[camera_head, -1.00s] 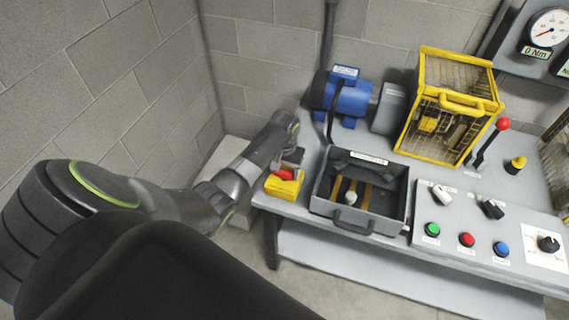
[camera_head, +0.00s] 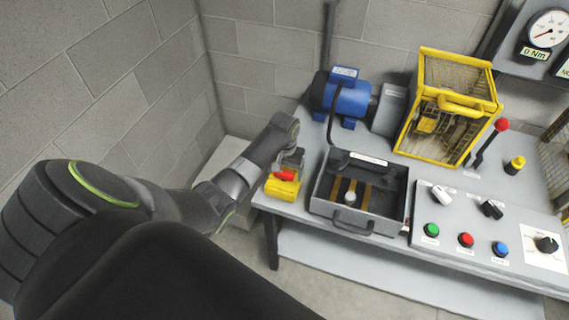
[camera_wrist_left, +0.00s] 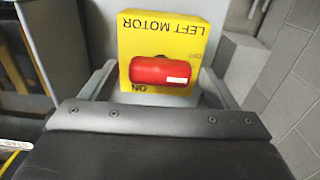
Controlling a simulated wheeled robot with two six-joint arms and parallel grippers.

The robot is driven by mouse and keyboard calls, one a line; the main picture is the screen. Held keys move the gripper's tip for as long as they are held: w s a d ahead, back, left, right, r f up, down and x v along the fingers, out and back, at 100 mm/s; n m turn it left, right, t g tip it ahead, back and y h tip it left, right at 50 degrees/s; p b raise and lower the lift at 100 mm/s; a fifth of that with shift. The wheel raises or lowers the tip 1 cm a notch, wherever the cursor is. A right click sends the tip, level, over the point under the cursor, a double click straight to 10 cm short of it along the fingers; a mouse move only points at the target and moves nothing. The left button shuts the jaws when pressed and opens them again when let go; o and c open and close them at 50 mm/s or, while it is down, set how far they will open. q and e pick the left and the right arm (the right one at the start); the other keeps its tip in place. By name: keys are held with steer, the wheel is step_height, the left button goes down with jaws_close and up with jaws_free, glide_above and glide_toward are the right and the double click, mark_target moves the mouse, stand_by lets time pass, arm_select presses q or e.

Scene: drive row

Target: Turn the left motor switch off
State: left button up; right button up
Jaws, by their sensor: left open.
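The left motor switch is a yellow box (camera_head: 283,188) with a red handle (camera_head: 285,175), at the left front corner of the bench. In the left wrist view, the box (camera_wrist_left: 163,30) reads LEFT MOTOR upside down, with OFF and ON marks. Its red handle (camera_wrist_left: 160,71) lies crosswise there, with a white mark at its right end, just above the ON mark. My left gripper (camera_head: 291,160) is open over the switch. In the left wrist view, its fingers (camera_wrist_left: 157,85) stand apart on either side of the handle. My right gripper is not in view.
A grey tray (camera_head: 398,212) stands right of the switch. Behind are a blue motor (camera_head: 350,97) and a yellow cage (camera_head: 490,100). A panel with green (camera_head: 431,230), red (camera_head: 466,240) and blue (camera_head: 500,249) buttons is at right. A block wall rises on the left.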

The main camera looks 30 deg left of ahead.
arm_select(q)
step_height(320, 180, up, 11)
steer(key=b, duration=0.1)
step_height(320, 180, up, 5)
steer(key=p, duration=0.2)
glide_above(284, 172)
steer(key=shift+d+r+p, duration=0.1)
steer(key=shift+r+p, duration=0.6)
steer(key=shift+p, duration=0.4)
